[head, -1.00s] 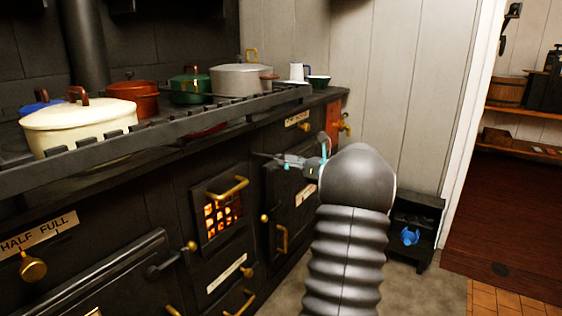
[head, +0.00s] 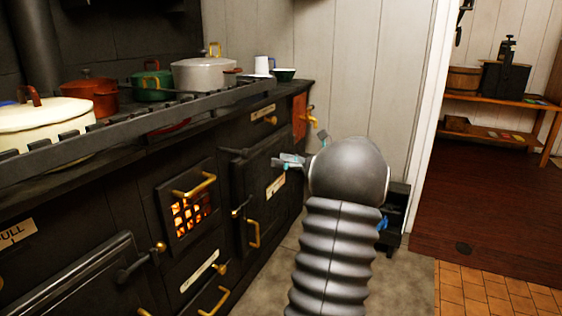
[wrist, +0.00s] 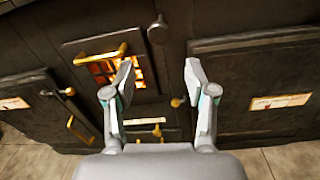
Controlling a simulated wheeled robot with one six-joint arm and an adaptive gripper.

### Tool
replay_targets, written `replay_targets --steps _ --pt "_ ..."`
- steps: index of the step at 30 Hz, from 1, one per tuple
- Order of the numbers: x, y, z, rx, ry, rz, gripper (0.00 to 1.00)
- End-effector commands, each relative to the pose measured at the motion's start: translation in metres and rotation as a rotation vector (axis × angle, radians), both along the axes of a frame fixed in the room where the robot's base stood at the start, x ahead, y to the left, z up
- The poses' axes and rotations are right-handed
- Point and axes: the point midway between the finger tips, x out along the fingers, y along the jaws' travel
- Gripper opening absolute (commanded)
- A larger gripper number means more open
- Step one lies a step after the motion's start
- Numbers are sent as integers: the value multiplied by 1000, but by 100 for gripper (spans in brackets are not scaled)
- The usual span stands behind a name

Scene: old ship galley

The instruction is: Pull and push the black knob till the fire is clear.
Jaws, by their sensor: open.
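A dark knob (wrist: 158,30) on a short stem stands out from the stove front at the top middle of the wrist view. I cannot make it out in the head view. The fire (head: 182,220) glows orange behind a barred grate with a brass handle; it also shows in the wrist view (wrist: 102,68), left of and below the knob. My gripper (head: 290,160) is in front of the right part of the stove. In the wrist view its open fingers (wrist: 159,75) are apart and empty, below the knob in the picture. The left finger overlaps the grate's right edge.
The black stove (head: 200,150) fills the left, with brass handles and knobs projecting. A cream pot (head: 45,125), a red pot (head: 90,96), a green pot (head: 150,88) and a grey pot (head: 205,75) stand on top. Open floor (head: 410,290) lies to the right.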

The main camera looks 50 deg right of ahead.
Motion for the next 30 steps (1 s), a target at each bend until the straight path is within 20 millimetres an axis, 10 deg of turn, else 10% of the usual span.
replay_targets --steps 6,13,30 --pt "-34 1 18 -10 -9 -63 0" --pt "-61 21 1 -92 -36 -137 0" --pt "5 31 -2 -151 -50 -138 0"
